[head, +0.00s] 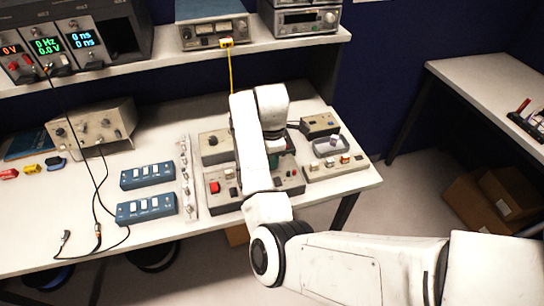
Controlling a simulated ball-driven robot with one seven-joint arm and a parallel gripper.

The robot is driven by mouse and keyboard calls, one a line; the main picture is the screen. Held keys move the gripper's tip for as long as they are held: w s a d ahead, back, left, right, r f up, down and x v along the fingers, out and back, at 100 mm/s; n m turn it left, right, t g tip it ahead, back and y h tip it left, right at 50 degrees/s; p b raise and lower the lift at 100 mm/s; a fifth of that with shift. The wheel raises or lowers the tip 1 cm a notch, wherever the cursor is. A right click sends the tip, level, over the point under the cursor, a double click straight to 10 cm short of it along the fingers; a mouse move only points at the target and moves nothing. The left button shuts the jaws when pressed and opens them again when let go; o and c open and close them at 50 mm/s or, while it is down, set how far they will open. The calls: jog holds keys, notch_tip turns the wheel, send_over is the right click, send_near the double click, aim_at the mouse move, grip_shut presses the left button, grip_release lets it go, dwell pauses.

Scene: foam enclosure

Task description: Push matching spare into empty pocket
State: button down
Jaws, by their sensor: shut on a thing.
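My arm reaches over the bench. My gripper (277,147) points down behind the forearm, above a grey control box (285,186); its fingertips are mostly hidden. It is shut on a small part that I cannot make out. The control box has a red rocker switch (215,187) at its left and small red controls at its right; its middle is covered by my arm. A small grey tray (322,153) with a pale part in it stands to the right. In front of it, a beige strip (335,170) carries several small coloured parts. I cannot see an empty pocket.
A grey box with a knob (212,150) stands left of my forearm, another box (320,124) behind the tray. Two blue switch boxes (146,208) and a pale strip (187,185) lie left. Cables hang at far left. Instruments fill the shelf (160,68) above.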

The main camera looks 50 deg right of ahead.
jog(key=shift+f, duration=0.3)
jog(key=c, duration=1.1)
grip_release()
notch_tip(320, 180, up, 9)
jog(key=shift+w+r, duration=0.1)
jog(key=shift+r, duration=0.8)
